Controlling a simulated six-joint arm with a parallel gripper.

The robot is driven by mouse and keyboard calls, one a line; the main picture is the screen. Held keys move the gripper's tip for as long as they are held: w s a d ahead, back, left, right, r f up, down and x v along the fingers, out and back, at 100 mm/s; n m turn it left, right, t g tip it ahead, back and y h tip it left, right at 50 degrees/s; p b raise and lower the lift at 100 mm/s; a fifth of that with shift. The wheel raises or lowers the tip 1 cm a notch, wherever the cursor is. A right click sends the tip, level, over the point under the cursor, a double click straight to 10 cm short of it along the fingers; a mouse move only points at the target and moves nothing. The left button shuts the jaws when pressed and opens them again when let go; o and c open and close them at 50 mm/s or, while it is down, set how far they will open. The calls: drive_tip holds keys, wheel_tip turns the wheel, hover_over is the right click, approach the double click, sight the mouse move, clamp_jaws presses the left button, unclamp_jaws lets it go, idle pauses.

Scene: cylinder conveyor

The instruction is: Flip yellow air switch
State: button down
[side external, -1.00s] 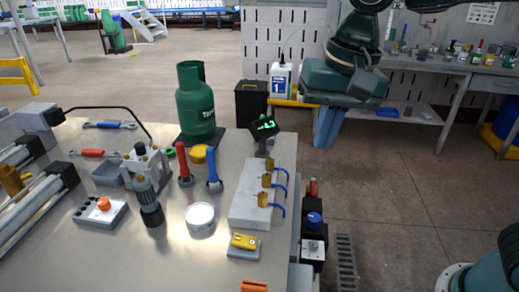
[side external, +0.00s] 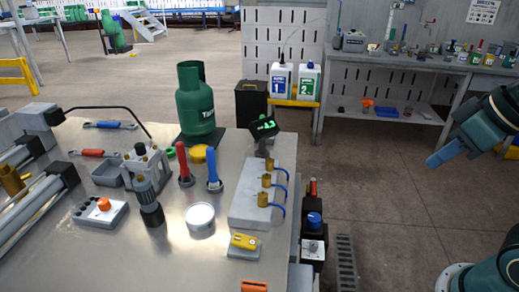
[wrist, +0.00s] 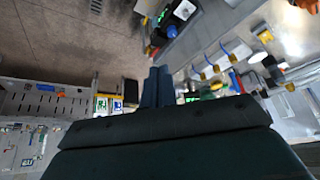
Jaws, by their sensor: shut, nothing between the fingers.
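A small yellow switch (side external: 243,241) sits on a grey base near the front right corner of the metal table (side external: 180,262) in the side view. Which way it is set is too small to tell. My gripper (side external: 436,160) is at the right edge of that view, over the floor and well apart from the table and the switch. Its blue fingers are together with nothing between them.
A grey block with brass valves and blue handles (side external: 266,182) stands behind the switch. A green gas bottle (side external: 194,105), red and blue levers and a round white tin (side external: 200,216) share the table. A workbench (side external: 395,62) stands at the back right.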

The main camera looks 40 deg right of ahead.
drive_tip(key=shift+s+d+f, duration=0.1)
drive_tip(key=shift+s+f, duration=0.05)
drive_tip(key=shift+s, duration=0.05)
drive_tip(key=c, duration=1.8)
unclamp_jaws()
drive_tip(key=o, duration=0.6)
drive_tip(key=shift+w+r, duration=0.2)
drive_tip(key=shift+w, duration=0.1)
drive_tip(key=w+a+r+n+g, duration=0.2)
drive_tip(key=w+a+r+n, duration=0.1)
drive_tip(key=w+a, duration=0.35)
drive_tip(key=n+g, duration=0.4)
drive_tip(key=n, duration=0.2)
hover_over(245, 240)
wheel_tip(245, 240, down, 4)
wheel_tip(245, 240, down, 14)
drive_tip(key=shift+r, duration=0.1)
